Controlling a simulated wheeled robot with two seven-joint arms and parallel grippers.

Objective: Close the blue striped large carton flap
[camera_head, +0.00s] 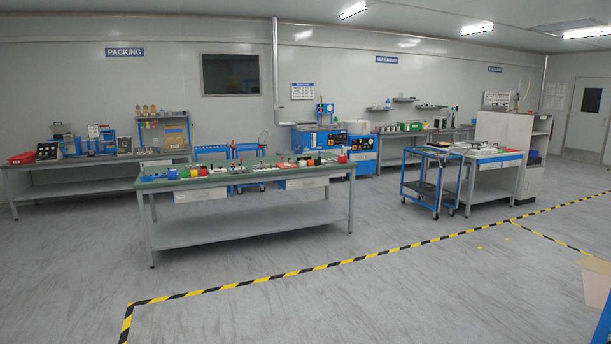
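A plain tan carton-like box (596,281) is cut off by the right edge of the head view. Only its left part shows, and I cannot see blue stripes or tell how its flaps stand. A smaller brown carton (174,138) sits on the packing bench at the far left, too small to make out its flaps. No large carton with blue stripes can be made out. Neither of my grippers is in view.
A long green-topped table (250,176) with several small items stands mid-room. A blue cart (428,178) and a grey workbench (490,165) stand right of it. Yellow-black floor tape (330,266) crosses the foreground. A blue part (604,322) shows at lower right. The near floor is clear.

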